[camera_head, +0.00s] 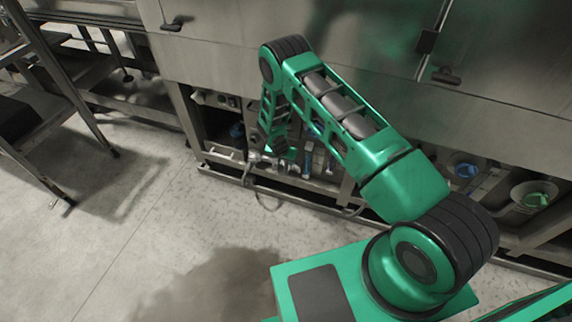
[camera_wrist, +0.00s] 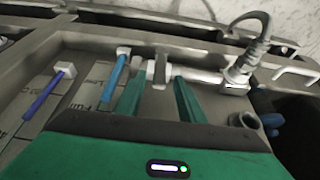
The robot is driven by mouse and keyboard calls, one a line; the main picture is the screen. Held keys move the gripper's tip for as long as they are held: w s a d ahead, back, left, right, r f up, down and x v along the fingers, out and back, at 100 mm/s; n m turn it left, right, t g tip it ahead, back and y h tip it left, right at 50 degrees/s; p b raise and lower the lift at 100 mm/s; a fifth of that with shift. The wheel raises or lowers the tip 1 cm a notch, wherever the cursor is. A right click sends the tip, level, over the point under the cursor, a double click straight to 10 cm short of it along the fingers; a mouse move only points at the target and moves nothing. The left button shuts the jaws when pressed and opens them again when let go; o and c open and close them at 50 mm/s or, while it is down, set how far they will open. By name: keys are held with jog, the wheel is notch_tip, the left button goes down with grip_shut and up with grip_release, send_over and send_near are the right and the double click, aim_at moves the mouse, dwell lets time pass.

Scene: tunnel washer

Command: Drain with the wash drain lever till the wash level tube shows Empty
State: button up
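In the wrist view my gripper (camera_wrist: 160,78) is open, with one green finger on each side of a grey upright lever (camera_wrist: 161,66) on a pale pipe. Small gaps show between the fingers and the lever. A blue-filled level tube (camera_wrist: 115,76) stands just left of the fingers, beside a plate with lettering too small to read surely. A violet-blue level tube (camera_wrist: 43,91) is further left. I cannot tell which tube is the wash one. In the head view my arm reaches down to the machine's low bay, and the gripper's fingers are not clear there.
A pipe fitting with a grey hose (camera_wrist: 238,72) lies right of the lever. The hose loop (camera_head: 262,198) hangs out over the low frame rail in the head view. Open floor (camera_head: 130,220) lies at left.

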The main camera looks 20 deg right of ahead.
aim_at(286, 162)
jog(key=shift+x, duration=2)
grip_shut()
